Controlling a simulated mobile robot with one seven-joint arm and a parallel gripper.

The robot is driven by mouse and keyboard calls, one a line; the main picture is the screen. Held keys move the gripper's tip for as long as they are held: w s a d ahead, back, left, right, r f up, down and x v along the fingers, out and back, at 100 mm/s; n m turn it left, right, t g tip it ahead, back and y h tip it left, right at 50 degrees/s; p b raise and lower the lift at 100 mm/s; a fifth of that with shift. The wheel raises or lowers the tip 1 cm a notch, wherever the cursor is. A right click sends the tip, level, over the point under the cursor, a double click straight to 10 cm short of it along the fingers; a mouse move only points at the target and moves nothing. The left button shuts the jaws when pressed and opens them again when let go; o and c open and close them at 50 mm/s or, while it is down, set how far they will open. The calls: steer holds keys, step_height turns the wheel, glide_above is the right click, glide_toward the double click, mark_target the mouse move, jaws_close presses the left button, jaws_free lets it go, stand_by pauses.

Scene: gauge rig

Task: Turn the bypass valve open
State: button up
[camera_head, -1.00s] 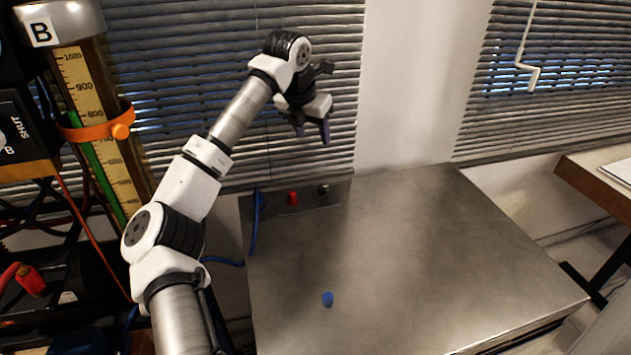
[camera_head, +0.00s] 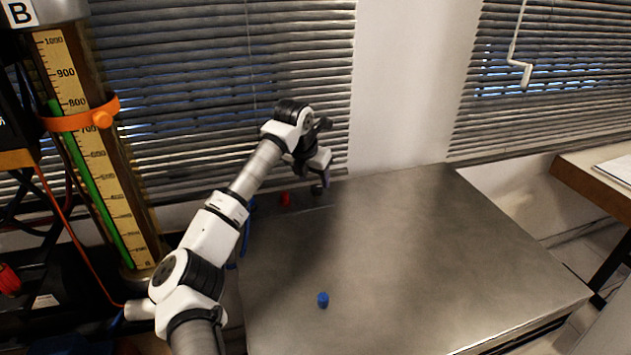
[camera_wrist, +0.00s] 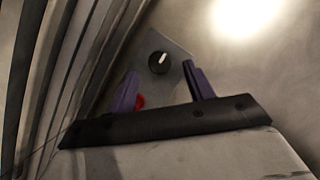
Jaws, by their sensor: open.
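A round black knob with a white pointer line (camera_wrist: 158,63) sits on a grey plate in the wrist view. I see no label that names it as the bypass valve. The pointer stands nearly upright in the picture, tilted slightly right. My gripper (camera_wrist: 160,80) is open, with one purple finger on each side below the knob and nothing between them. In the head view my gripper (camera_head: 322,178) hangs over the table's back edge, close above the knob, which is mostly hidden there. A red knob (camera_head: 286,198) is left of it, also partly showing behind the left finger (camera_wrist: 140,101).
A small blue piece (camera_head: 323,300) stands on the metal table (camera_head: 430,250), otherwise mostly clear. Gauge column B (camera_head: 95,150) with an orange clamp (camera_head: 103,118) stands at the left. Blinds (camera_head: 220,60) hang close behind the arm. A wooden desk (camera_head: 595,185) is at the right.

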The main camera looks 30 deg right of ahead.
mark_target(316, 187)
steer(key=shift+x, duration=1.75)
steer(key=c, duration=1)
steer(key=shift+o, duration=0.2)
